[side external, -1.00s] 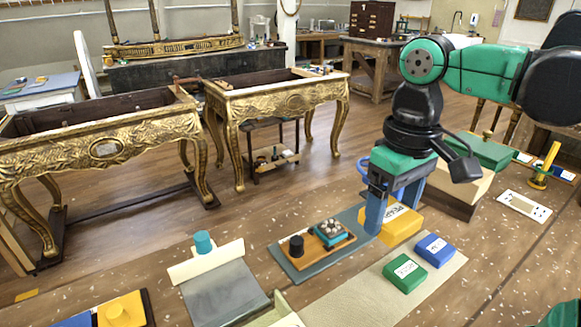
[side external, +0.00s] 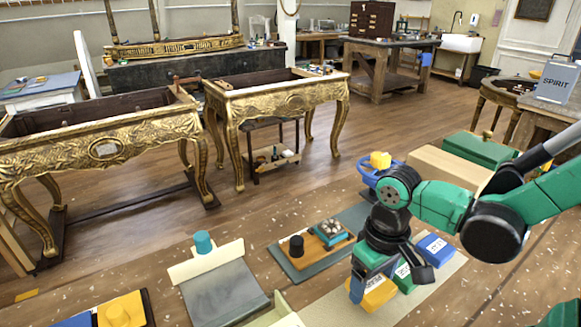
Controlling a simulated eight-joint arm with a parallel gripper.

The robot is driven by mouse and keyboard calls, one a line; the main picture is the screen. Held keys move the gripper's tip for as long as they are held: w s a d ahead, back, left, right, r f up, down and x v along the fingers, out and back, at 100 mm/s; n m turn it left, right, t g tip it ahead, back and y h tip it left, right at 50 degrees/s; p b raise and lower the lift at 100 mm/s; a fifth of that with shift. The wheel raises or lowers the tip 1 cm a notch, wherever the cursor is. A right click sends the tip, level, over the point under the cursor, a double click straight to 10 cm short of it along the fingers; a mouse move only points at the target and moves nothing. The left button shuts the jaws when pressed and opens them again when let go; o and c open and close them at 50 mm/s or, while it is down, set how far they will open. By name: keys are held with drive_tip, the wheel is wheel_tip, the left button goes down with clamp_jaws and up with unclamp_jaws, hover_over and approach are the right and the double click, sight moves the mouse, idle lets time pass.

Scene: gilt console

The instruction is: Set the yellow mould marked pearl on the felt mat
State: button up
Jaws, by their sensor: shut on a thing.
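The yellow mould (side external: 378,295) is between the fingers of my gripper (side external: 376,280), which is shut on it. It is at the left part of the beige felt mat (side external: 335,309), and I cannot tell whether it touches the mat. Its label is mostly hidden by my gripper. A green mould (side external: 404,279) is just right of it, partly covered by my gripper. A blue mould (side external: 436,249) with a white label lies further right on the mat.
A slate mat (side external: 290,270) with a wooden tray (side external: 325,247) lies behind left. A blue ring-shaped object with a yellow top (side external: 380,160), a wooden block (side external: 447,167) and a green box (side external: 470,148) stand behind my arm. A grey sheet (side external: 225,295) lies left.

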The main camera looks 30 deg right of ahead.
sight(372, 283)
drive_tip(key=shift+f, duration=1.6)
drive_tip(key=o, duration=1.2)
drive_tip(key=shift+o, duration=0.2)
drive_tip(key=shift+r, duration=0.1)
wheel_tip(372, 283, up, 12)
drive_tip(key=shift+f, duration=0.15)
drive_tip(key=w+d+r+t, duration=0.1)
drive_tip(key=w+d+t, duration=0.2)
drive_tip(key=d+t, duration=0.2)
drive_tip(key=shift+w+d+t, duration=0.2)
drive_tip(key=shift+w+t, duration=0.15)
drive_tip(key=shift+t, duration=0.75)
